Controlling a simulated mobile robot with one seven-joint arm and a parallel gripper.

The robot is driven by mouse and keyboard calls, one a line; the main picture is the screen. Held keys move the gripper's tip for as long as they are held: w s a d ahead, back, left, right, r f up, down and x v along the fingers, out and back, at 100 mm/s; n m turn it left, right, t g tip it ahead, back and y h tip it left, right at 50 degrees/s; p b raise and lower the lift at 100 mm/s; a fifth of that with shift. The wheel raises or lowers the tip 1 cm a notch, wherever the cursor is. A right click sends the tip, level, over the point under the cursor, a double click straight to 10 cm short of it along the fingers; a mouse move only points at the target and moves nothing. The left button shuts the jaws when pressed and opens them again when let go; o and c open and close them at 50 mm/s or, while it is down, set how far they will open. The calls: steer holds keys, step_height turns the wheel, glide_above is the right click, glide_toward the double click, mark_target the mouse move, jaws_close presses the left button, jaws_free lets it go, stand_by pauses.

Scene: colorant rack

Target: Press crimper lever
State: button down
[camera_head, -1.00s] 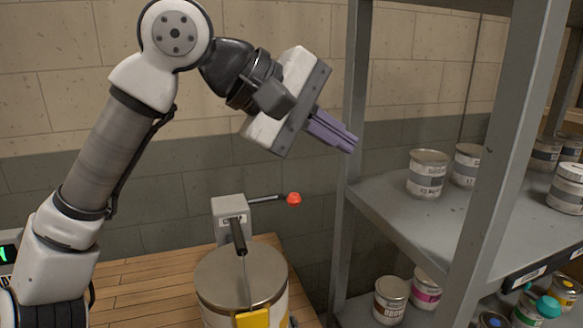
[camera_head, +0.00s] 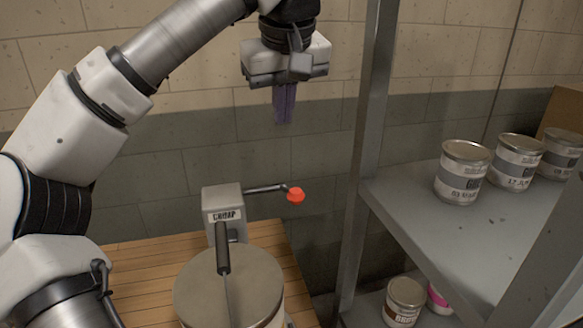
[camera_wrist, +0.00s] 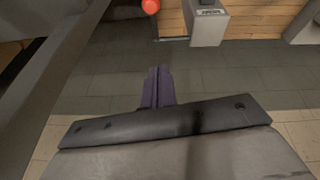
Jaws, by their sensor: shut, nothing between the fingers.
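A large lidded can (camera_head: 255,283) stands in front of the crimper. My gripper (camera_head: 284,118) points down with its purple fingers together and empty, above the lever and apart from it. In the wrist view, the fingers (camera_wrist: 158,72) point toward the red knob (camera_wrist: 150,6), which is cut by the top edge; the crimper box (camera_wrist: 208,22) shows beside it.
A grey metal shelf rack (camera_head: 372,130) stands just right of the lever. Several cans, including one at the near end (camera_head: 463,172), stand on its upper shelf, and others (camera_head: 404,300) below. A brick wall is behind. The space between gripper and knob looks clear.

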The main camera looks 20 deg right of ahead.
steer(key=shift+d+f+p, duration=0.2)
steer(key=shift+f+p, duration=0.3)
steer(key=shift+f, duration=1.45)
steer(key=shift+d+f+p, duration=0.15)
steer(key=shift+f+p, duration=0.4)
steer(key=shift+f, duration=1.4)
steer(key=shift+d+f+p, duration=0.2)
steer(key=shift+f+p, duration=0.3)
steer(key=shift+f, duration=1.45)
steer(key=shift+w+f+b, duration=0.1)
steer(key=shift+f+b, duration=0.1)
steer(key=shift+b, duration=0.2)
